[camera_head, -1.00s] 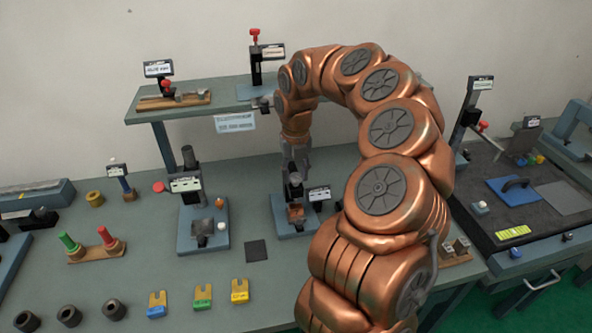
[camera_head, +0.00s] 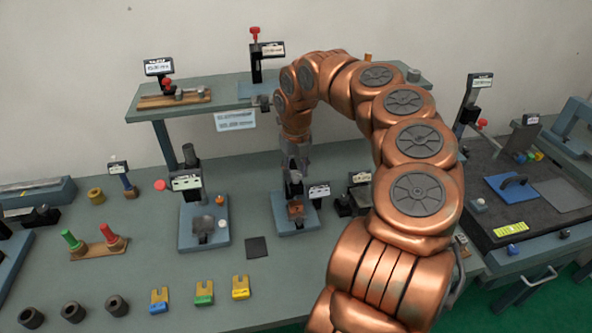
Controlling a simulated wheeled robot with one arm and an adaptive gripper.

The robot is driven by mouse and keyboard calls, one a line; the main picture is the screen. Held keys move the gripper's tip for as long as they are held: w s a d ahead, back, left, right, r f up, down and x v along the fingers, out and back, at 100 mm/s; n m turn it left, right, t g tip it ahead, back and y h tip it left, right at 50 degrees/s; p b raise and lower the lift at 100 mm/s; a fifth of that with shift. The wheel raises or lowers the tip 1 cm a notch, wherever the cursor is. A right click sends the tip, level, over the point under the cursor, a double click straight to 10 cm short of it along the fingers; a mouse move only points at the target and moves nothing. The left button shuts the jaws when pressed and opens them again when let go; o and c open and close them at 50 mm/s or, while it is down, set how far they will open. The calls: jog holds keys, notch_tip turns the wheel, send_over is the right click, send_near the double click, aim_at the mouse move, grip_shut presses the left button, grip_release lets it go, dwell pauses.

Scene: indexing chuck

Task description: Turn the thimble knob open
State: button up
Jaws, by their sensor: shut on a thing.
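A small fixture with a blue-grey base (camera_head: 303,227) stands on the bench near the middle, with a copper-brown block (camera_head: 295,209) low on it and a small display (camera_head: 318,191) at its right. My gripper (camera_head: 293,172) points down at the top of this fixture and is shut on a part there, which I take to be the thimble knob. The fingers hide most of the knob, and its turn cannot be read at this size.
A similar fixture (camera_head: 214,237) stands just left, with a dark square pad (camera_head: 257,248) between and in front. A raised shelf (camera_head: 222,103) with two gauges is behind. Yellow, green and blue forked blocks lie in front. My arm covers the right side of the bench.

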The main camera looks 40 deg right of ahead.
jog(key=o, duration=1.1)
jog(key=shift+o, duration=0.2)
jog(key=shift+d+m, duration=0.15)
jog(key=shift+m, duration=0.25)
jog(key=shift+m+b, duration=0.5)
jog(key=shift+m, duration=0.1)
